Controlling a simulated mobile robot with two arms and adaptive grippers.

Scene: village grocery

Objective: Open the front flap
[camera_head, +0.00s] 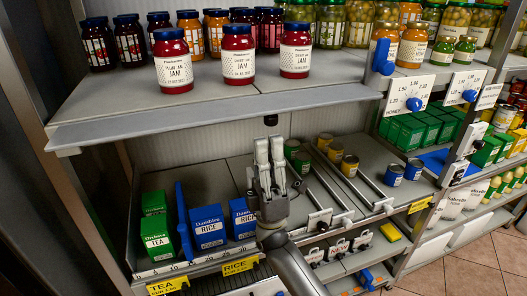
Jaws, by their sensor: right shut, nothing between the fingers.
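My right gripper (270,142) is at the lower shelf, with its two light grey fingers pointing up and close together. It is shut and empty, in front of the empty lane beside the blue rice boxes. My left gripper is not in view. Small white plates stand along the shelf fronts: a white plate with a black clip (320,220) right of my gripper, and a priced white plate with a blue knob (409,97) higher up. I cannot tell which part is the front flap. My wrist hides part of the shelf edge.
The upper shelf (150,112) holds several jam jars and overhangs the lower one. The lower shelf holds a green tea box (155,230), blue rice boxes (208,228) and several cans (349,165). Thin dividers separate the lanes. Yellow labels (240,265) hang along the front edge.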

